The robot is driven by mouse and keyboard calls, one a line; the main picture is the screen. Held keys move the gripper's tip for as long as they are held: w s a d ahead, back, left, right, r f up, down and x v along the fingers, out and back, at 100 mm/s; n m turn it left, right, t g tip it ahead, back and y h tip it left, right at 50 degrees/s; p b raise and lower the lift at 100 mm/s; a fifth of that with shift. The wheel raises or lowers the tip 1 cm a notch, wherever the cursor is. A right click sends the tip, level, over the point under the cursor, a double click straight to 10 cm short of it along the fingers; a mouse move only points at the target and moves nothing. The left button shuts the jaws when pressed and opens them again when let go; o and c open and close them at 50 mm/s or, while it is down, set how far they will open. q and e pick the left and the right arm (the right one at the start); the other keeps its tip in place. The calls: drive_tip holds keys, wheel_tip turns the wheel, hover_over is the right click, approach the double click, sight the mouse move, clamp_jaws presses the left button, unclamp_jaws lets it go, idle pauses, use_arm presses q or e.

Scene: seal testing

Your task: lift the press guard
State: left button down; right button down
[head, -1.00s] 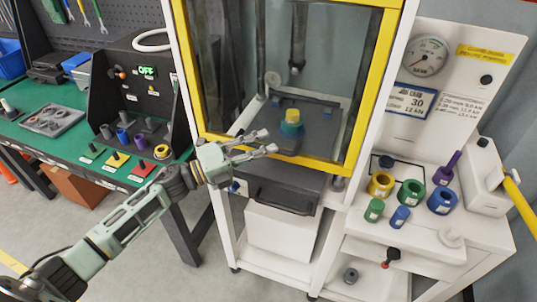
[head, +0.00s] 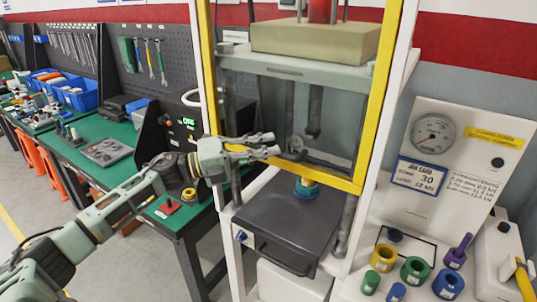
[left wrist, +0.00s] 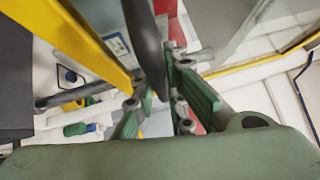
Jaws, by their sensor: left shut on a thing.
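The press guard is a clear panel in a yellow frame (head: 333,180) on the front of the white press cabinet. Its lower edge is above the dark press bed (head: 285,222), leaving a gap under it. My left gripper (head: 268,150) is at the lower part of the guard, shut on its dark handle bar. In the left wrist view the dark handle (left wrist: 146,45) passes between the fingers, beside the yellow frame (left wrist: 75,40). My right gripper is out of view.
A gauge panel (head: 465,150) stands at right, above several coloured rings and cylinders, including a green ring (head: 414,270). A green workbench (head: 75,130) with blue bins and tools lies left. A dark drop-like front handle (head: 283,258) juts from the bed.

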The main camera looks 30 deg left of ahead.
use_arm(q)
drive_tip(key=c, duration=1.8)
unclamp_jaws()
drive_tip(key=shift+a, duration=0.1)
drive_tip(key=shift+o, duration=0.2)
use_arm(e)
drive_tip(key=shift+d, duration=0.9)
use_arm(q)
drive_tip(key=shift+s+a+f, duration=0.1)
drive_tip(key=shift+s+a, duration=0.05)
drive_tip(key=v, duration=1.1)
drive_tip(key=shift+s+a, duration=0.2)
drive_tip(key=shift+s, duration=0.1)
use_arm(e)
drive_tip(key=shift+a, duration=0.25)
